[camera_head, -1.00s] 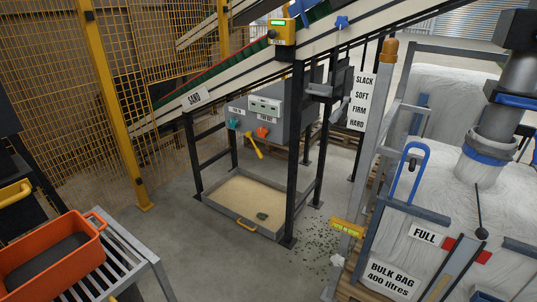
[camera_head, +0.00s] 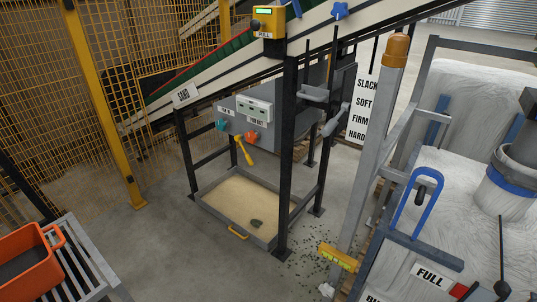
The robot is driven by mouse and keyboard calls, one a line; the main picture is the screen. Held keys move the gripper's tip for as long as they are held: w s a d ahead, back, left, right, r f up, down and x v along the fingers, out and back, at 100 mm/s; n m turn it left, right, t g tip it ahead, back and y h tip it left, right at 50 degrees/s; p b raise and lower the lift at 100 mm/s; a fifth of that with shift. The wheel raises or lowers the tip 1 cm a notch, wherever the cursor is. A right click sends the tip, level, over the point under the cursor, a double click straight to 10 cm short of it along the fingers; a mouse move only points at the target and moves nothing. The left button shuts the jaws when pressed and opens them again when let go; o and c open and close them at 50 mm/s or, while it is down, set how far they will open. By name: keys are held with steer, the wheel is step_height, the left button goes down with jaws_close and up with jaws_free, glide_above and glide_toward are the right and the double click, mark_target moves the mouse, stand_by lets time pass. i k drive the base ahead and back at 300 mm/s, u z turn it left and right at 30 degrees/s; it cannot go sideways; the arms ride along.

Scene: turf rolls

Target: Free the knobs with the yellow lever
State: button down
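The yellow lever (camera_head: 243,151) hangs tilted below the front of a grey box (camera_head: 235,117) under the conveyor. A teal knob (camera_head: 222,125) is on the box's left and an orange knob (camera_head: 252,137) is just right of the lever's top. A white panel (camera_head: 254,110) with small dark windows and labels sits above the knobs; most of its print is too small to read. My gripper is not in view.
A sand tray (camera_head: 236,234) with a dark lump lies below the box. Black frame legs (camera_head: 287,165) stand in front and beside. A bulk bag (camera_head: 445,200) in a frame fills the right. An orange tub (camera_head: 28,268) sits on a metal rack at left.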

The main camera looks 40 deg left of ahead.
mark_target(246, 154)
steer(key=u, duration=0.2)
steer(key=i, duration=0.6)
steer(key=u, duration=1)
steer(key=i, duration=0.5)
steer(key=u, duration=0.55)
